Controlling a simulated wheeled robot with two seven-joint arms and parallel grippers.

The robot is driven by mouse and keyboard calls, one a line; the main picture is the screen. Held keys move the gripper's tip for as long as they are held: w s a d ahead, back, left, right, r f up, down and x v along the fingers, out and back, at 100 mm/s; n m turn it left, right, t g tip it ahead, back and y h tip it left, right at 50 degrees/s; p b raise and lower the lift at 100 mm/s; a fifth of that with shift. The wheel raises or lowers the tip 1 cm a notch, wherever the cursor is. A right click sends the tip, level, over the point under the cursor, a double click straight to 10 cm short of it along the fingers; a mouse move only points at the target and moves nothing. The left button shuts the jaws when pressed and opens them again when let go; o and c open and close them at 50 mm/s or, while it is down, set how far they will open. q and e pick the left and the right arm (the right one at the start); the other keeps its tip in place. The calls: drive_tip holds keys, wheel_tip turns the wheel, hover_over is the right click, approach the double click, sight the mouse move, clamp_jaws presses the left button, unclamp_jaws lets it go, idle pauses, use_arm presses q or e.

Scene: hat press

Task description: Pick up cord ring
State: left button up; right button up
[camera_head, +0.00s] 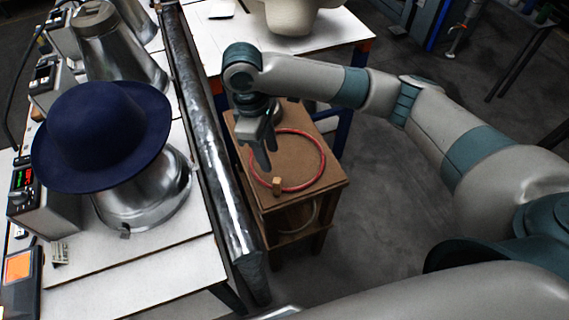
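The cord ring (323,160) is a thin red loop with a small wooden piece (277,185) at its near left side. It lies flat on the top of a small brown wooden stand (315,197). My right gripper (268,160) points down over the left part of the ring. Its two fingers look apart, with nothing seen between them. They cover part of the ring's left side, and I cannot tell whether they touch it. My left gripper is not in view.
A dark blue hat (103,135) sits on a metal form on the white bench at left, beside control boxes. A long metal bar (212,150) runs between bench and stand. A white table (335,30) stands behind. Grey floor is free right of the stand.

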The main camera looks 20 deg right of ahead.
drive_tip(key=p, duration=0.1)
hover_over(276, 180)
drive_tip(key=f, duration=0.7)
drive_tip(key=shift+w+a, duration=0.1)
drive_tip(key=shift+a, duration=0.15)
drive_tip(key=shift+f, duration=0.65)
drive_tip(key=shift+f+p, duration=0.1)
drive_tip(key=shift+p, duration=0.25)
drive_tip(key=shift+d+f+p, duration=0.15)
drive_tip(key=shift+f+p, duration=0.3)
drive_tip(key=shift+f, duration=0.2)
drive_tip(key=shift+s+d+f+p, duration=0.1)
drive_tip(key=shift+f+p, duration=0.15)
drive_tip(key=shift+f, duration=0.7)
drive_tip(key=shift+s+d+f+p, duration=0.1)
drive_tip(key=shift+f+p, duration=0.1)
drive_tip(key=shift+f, duration=0.7)
clamp_jaws()
